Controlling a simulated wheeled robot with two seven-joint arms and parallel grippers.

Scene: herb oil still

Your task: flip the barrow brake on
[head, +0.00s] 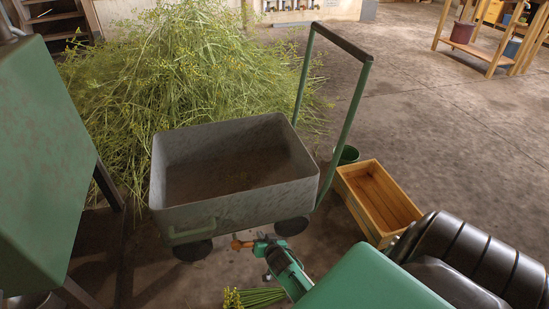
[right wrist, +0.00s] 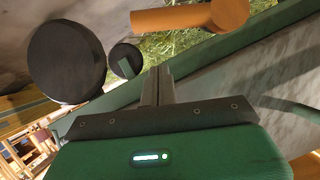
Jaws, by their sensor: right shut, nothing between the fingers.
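The barrow has a grey metal tray (head: 235,203), a green push handle (head: 345,125) and black wheels (head: 292,226). The orange brake lever (head: 242,244) sticks out low under the tray's near side. In the right wrist view the lever (right wrist: 175,19) lies across the top, with a thick round end at right. My right gripper (head: 262,241) is beside the lever in the head view. Its fingers (right wrist: 158,72) are shut and empty, pointing toward the barrow's underside just below the lever. I cannot tell whether they touch it. My left gripper is not in view.
A small herb bundle (head: 258,297) lies on the floor near my right gripper. Open floor (head: 440,120) extends to the right.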

